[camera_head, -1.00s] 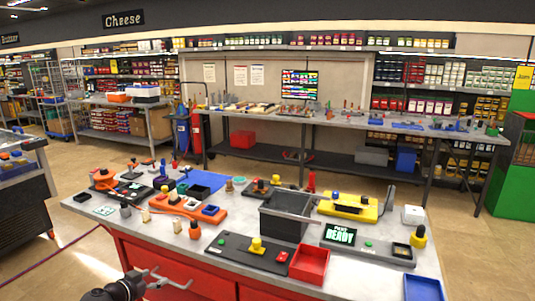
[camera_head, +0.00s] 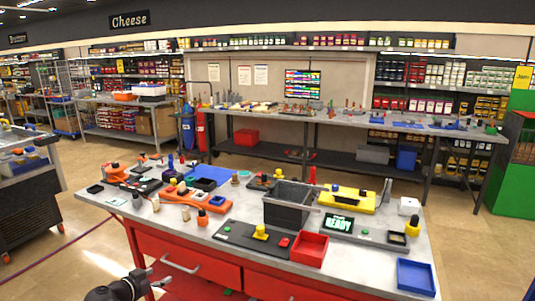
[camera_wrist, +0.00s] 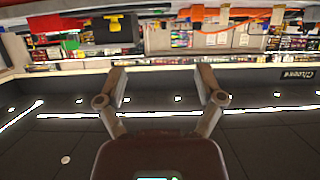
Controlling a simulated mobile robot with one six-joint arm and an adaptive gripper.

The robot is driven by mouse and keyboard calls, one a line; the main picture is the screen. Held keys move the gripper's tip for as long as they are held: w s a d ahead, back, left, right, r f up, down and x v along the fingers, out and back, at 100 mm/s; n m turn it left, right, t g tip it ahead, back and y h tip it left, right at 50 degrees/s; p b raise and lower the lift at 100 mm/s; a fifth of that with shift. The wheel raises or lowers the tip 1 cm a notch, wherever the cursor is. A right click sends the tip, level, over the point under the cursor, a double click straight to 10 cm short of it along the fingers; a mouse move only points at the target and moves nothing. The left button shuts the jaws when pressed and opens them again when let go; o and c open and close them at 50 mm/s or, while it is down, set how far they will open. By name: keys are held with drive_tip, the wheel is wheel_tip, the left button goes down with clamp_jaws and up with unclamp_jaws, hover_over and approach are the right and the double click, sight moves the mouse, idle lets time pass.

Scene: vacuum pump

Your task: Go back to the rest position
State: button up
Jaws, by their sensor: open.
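My gripper (camera_wrist: 162,72) shows in the wrist view with its two fingers spread wide and nothing between them. The wrist view appears upside down, with the shelves at the top and the dark ceiling behind the fingers. In the head view, a dark part of my arm (camera_head: 122,288) shows at the bottom left, in front of the workbench (camera_head: 360,262). No held object shows in either view.
The workbench carries a dark open bin (camera_head: 287,213), a red tray (camera_head: 311,249), a blue tray (camera_head: 416,276), a yellow fixture (camera_head: 347,199) and a "READY" display (camera_head: 339,223). Red drawers (camera_head: 190,262) face me. Floor (camera_head: 85,255) is clear at the left.

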drive_tip(key=w+d+f+g, duration=0.1)
drive_tip(key=d+f+g, duration=0.1)
drive_tip(key=d, duration=0.7)
drive_tip(key=w+d+f+n+g+p, duration=0.1)
drive_tip(key=d+f+g, duration=0.15)
drive_tip(key=d, duration=0.65)
drive_tip(key=w+d+f+g, duration=0.1)
drive_tip(key=w+d+g, duration=0.15)
drive_tip(key=d, duration=0.65)
drive_tip(key=s+d+f+n+g+y, duration=0.1)
drive_tip(key=s+d+g, duration=0.1)
drive_tip(key=d, duration=0.5)
drive_tip(key=s+d+f+n+g+y+p, duration=0.1)
drive_tip(key=s+d+y, duration=0.1)
drive_tip(key=s+d, duration=0.3)
drive_tip(key=s+d+f+n+g+y+p, duration=0.1)
drive_tip(key=s+d, duration=0.3)
drive_tip(key=d, duration=0.6)
drive_tip(key=shift+s+n+g+y, duration=0.15)
drive_tip(key=shift+n+g+y, duration=0.15)
drive_tip(key=shift+g+y, duration=0.45)
drive_tip(key=shift+d, duration=0.1)
